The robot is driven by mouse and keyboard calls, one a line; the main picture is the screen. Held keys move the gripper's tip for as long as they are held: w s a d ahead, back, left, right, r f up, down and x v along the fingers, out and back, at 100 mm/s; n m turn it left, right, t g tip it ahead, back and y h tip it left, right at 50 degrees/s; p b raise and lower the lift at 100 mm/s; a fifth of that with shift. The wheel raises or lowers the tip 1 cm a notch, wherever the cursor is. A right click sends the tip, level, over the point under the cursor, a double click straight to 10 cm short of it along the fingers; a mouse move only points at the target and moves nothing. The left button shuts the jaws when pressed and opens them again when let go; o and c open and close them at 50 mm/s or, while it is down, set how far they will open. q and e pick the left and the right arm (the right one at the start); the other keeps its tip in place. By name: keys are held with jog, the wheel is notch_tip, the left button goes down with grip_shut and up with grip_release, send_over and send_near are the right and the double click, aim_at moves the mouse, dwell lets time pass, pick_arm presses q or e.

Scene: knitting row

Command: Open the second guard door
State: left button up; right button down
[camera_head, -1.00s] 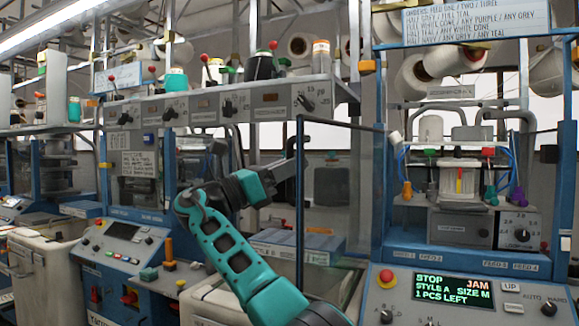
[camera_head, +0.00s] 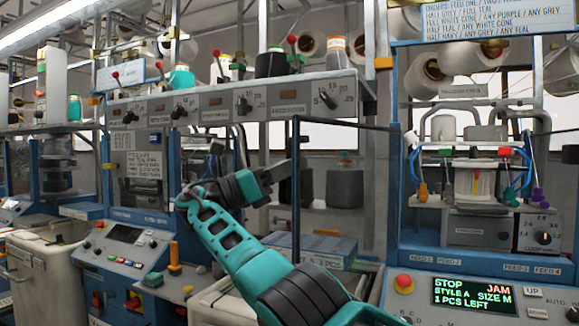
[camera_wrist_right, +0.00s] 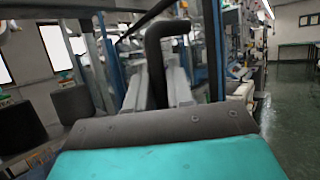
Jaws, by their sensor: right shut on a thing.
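The guard door (camera_head: 345,122) is a clear panel in a thin dark and blue frame. It stands swung out to the left of the right-hand knitting machine (camera_head: 475,215), whose front looks uncovered. My right gripper (camera_head: 280,172) is at the door's free edge, beside the blue upright. In the right wrist view, the fingers (camera_wrist_right: 158,95) are shut on the black curved door handle (camera_wrist_right: 155,60). The handle's lower end is hidden between the fingers. My left gripper is not in view.
A control console (camera_head: 125,250) and a pale bin (camera_head: 35,255) stand at left. A shelf (camera_head: 230,105) with knobs and cones runs above my arm. In the right wrist view, the aisle floor (camera_wrist_right: 290,95) is clear.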

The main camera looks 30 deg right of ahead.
jog(key=c, duration=1.1)
grip_release()
